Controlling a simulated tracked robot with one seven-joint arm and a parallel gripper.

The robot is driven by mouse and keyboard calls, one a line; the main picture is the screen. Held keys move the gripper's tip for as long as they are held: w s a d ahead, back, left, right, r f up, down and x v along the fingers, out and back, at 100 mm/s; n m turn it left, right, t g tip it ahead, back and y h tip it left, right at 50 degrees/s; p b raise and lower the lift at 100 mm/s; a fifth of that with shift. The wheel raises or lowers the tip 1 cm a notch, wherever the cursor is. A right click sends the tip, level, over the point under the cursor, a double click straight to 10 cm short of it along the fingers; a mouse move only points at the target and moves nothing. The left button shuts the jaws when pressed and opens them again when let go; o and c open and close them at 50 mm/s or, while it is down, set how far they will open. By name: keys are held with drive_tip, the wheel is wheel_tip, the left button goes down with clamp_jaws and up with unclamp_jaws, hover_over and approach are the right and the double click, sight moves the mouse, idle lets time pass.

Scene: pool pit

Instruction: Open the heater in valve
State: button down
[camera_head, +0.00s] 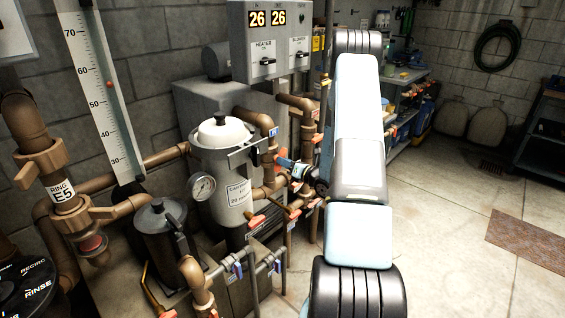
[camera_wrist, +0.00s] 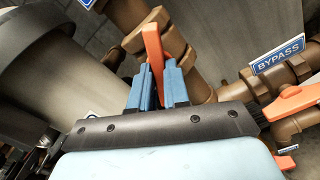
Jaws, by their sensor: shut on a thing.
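In the wrist view, my gripper (camera_wrist: 157,72) is shut on an orange valve lever (camera_wrist: 153,42), with one blue finger on each side of it. The lever stands upright in the picture, in front of a brown pipe fitting. A blue tag (camera_wrist: 88,3) at the top edge is cut off and unreadable, so I cannot confirm the valve's name. In the head view, my gripper (camera_head: 285,162) reaches left into the brown pipework beside the grey filter tank. An orange handle (camera_head: 282,153) shows at its fingertips.
In the wrist view, a BYPASS tag (camera_wrist: 278,55) and another orange lever (camera_wrist: 295,103) sit close at the right. In the head view, the filter tank (camera_head: 218,165) with its gauge (camera_head: 202,188) stands left of my gripper. Open floor (camera_head: 450,230) lies right.

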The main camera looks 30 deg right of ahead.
drive_tip(key=n, duration=0.6)
drive_tip(key=shift+f, duration=0.2)
drive_tip(key=c, duration=1)
unclamp_jaws()
drive_tip(key=shift+r, duration=0.1)
drive_tip(key=v, duration=0.7)
drive_tip(key=shift+r, duration=0.1)
